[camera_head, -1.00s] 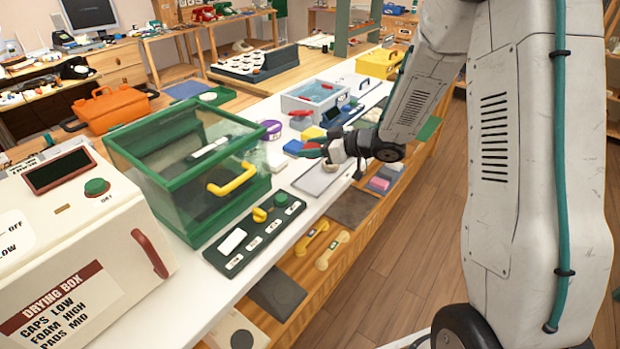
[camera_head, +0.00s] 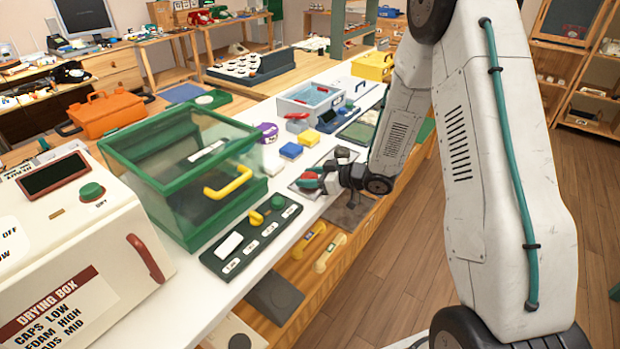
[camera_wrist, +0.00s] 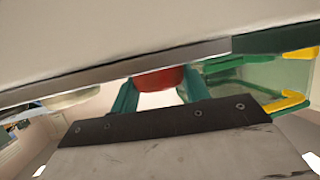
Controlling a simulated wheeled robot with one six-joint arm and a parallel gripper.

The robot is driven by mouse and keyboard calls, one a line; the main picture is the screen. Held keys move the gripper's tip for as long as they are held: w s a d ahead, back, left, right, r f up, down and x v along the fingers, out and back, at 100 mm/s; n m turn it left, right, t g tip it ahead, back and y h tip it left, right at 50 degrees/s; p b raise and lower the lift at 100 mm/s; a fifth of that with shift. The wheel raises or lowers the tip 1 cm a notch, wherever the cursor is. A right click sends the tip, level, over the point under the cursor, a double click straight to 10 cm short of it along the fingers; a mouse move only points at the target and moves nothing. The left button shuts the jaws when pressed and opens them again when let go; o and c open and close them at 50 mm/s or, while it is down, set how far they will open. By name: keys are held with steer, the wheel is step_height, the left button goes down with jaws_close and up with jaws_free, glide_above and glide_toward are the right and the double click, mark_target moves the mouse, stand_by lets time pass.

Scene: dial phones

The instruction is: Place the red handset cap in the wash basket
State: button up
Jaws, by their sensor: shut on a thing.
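My gripper (camera_head: 314,180) is shut on the red handset cap (camera_head: 309,184), above the counter beside the grey tray. In the wrist view the red cap (camera_wrist: 158,80) sits between the two teal fingers, its upper part hidden behind a pale surface close to the camera. A pale tub (camera_head: 309,99) with blue inside and red handles stands farther along the counter. A green-framed glass box (camera_head: 185,175) with a yellow handle stands nearer, left of my gripper. I cannot tell for sure which container is the wash basket.
A dark panel with a yellow knob (camera_head: 252,238) lies in front of the glass box. The cream drying box (camera_head: 85,245) stands at the near left. Blue and yellow blocks (camera_head: 291,150) and a purple tub (camera_head: 267,132) are behind my gripper. Floor at right is open.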

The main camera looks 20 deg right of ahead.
steer(key=shift+f, duration=0.25)
steer(key=shift+f, duration=0.15)
steer(key=o, duration=1)
steer(key=shift+c, duration=0.2)
